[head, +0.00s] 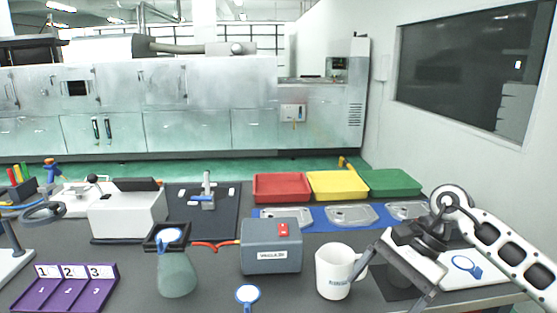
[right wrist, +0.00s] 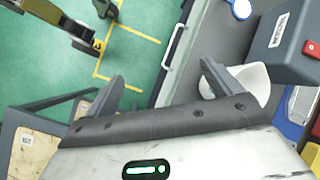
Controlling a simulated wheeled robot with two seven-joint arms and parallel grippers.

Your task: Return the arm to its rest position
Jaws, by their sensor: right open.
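My right arm (head: 497,243) comes in from the right of the head view and reaches over the table's right front corner. Its gripper (head: 393,282) is open, with nothing seen between its fingers. The open gripper also fills the lower part of the right wrist view (right wrist: 163,88). One finger overlaps the handle side of a white mug (head: 333,272); I cannot tell whether they touch. The mug shows partly behind that finger in the right wrist view (right wrist: 252,84). My left gripper is not in view.
Left of the mug is a grey box (head: 270,253). Aluminium castings (head: 352,215) lie on a blue mat (head: 318,224) before red (head: 282,187), yellow (head: 337,185) and green (head: 390,183) trays. A purple numbered rack (head: 65,290) is front left. Floor (right wrist: 130,50) is beyond the table edge.

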